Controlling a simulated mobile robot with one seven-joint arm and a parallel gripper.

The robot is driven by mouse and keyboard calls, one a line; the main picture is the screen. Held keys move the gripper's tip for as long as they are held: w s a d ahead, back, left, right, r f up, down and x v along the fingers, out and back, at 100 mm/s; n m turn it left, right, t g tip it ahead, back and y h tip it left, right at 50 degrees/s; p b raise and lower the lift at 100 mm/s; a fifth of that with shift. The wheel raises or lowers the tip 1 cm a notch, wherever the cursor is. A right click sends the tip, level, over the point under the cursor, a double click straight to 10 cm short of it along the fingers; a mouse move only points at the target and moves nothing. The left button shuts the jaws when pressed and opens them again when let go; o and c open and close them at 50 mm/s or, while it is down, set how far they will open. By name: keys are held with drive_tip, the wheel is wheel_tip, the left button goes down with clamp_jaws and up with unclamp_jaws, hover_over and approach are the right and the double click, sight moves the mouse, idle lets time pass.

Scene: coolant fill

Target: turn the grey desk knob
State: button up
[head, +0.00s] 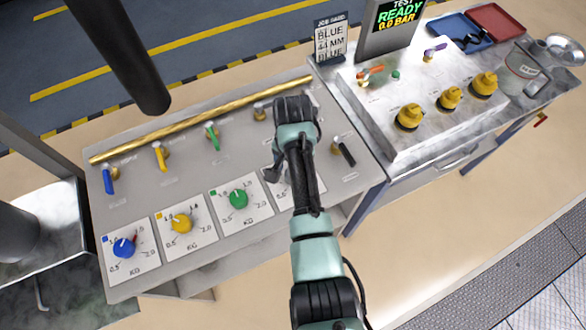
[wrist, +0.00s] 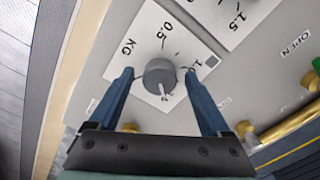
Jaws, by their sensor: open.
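The grey desk knob (wrist: 159,76) shows in the wrist view on a white dial plate (wrist: 142,50) marked 0.5 and KG. It has a pale pointer mark on its lower side. My gripper (wrist: 160,73) is open, with one blue finger on either side of the knob and a visible gap to each. I cannot tell how deep the fingertips reach. In the head view my arm and gripper (head: 290,165) hang over the right part of the desk and hide the grey knob.
Blue (head: 124,247), yellow (head: 181,223) and green (head: 238,198) knobs sit left on the desk. Several valve levers and a brass pipe (head: 200,120) run behind them. A black lever (head: 345,151) stands right of my arm. A bench with yellow valves (head: 449,98) is further right.

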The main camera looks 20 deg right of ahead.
wheel_tip(320, 180, up, 13)
drive_tip(key=p, duration=0.1)
idle(0.4)
idle(0.6)
